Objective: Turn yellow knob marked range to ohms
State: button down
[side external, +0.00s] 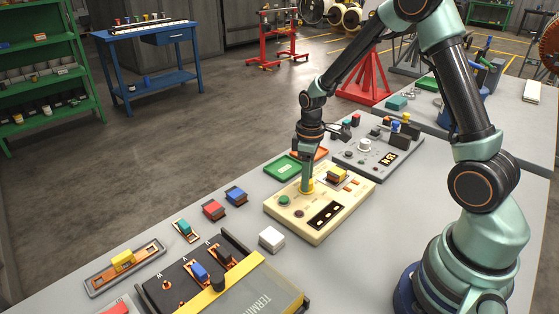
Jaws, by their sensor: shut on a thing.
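The yellow knob (306,188) sits on the top face of a cream-coloured panel box (323,232) near the middle of the table. My gripper (307,180) points straight down over it and is shut on the knob, hiding much of it. Only the knob's lower rim shows clearly. The markings around the knob, and which way it points, are too small or hidden to read.
A white block (271,239), red block (213,210) and blue block (236,195) lie at left. A dark terminal box (262,295) is in front.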

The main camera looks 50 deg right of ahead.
jog(key=shift+m, duration=0.3)
jog(key=m, duration=0.5)
jog(key=shift+m, duration=0.3)
jog(key=m, duration=0.5)
jog(key=shift+r+m, duration=0.1)
jog(key=shift+m, duration=0.2)
jog(key=shift+c, duration=2.2)
grip_release()
notch_tip(320, 180, up, 12)
